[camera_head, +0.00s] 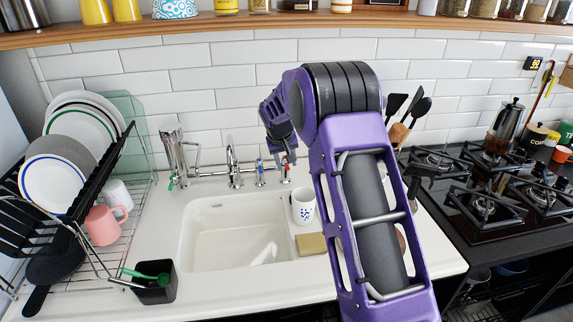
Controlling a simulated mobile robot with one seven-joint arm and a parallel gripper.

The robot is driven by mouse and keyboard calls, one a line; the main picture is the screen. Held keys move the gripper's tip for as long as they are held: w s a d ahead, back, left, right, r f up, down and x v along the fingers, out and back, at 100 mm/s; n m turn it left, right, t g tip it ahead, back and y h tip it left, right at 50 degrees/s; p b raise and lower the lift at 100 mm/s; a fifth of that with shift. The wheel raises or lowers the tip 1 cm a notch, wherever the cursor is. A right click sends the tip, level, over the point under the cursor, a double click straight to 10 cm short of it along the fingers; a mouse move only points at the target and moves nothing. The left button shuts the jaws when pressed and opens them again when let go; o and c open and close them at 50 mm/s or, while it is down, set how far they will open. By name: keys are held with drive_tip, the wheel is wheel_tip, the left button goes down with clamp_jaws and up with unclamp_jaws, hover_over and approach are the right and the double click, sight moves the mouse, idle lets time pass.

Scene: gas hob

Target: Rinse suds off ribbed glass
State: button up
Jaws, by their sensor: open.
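I cannot make out a ribbed glass or suds in this view. The white sink basin (225,250) looks empty. A chrome faucet (234,168) stands behind it, with taps that carry blue and red marks (259,172) to its right. My gripper (285,160) points down just above the right-hand tap, behind the sink's right edge. It is open, and I see nothing held in it. My purple arm hides the counter to the right of the basin.
A white mug with blue marks (303,207) and a tan sponge (311,244) sit right of the basin. A dish rack (95,235) with plates and a pink mug (105,225) fills the left. A black holder (154,290) stands in front. A gas hob (490,200) is right.

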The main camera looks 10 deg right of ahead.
drive_tip(key=shift+w+d+f, duration=0.1)
drive_tip(key=shift+w+f, duration=0.1)
drive_tip(key=shift+f, duration=0.25)
clamp_jaws()
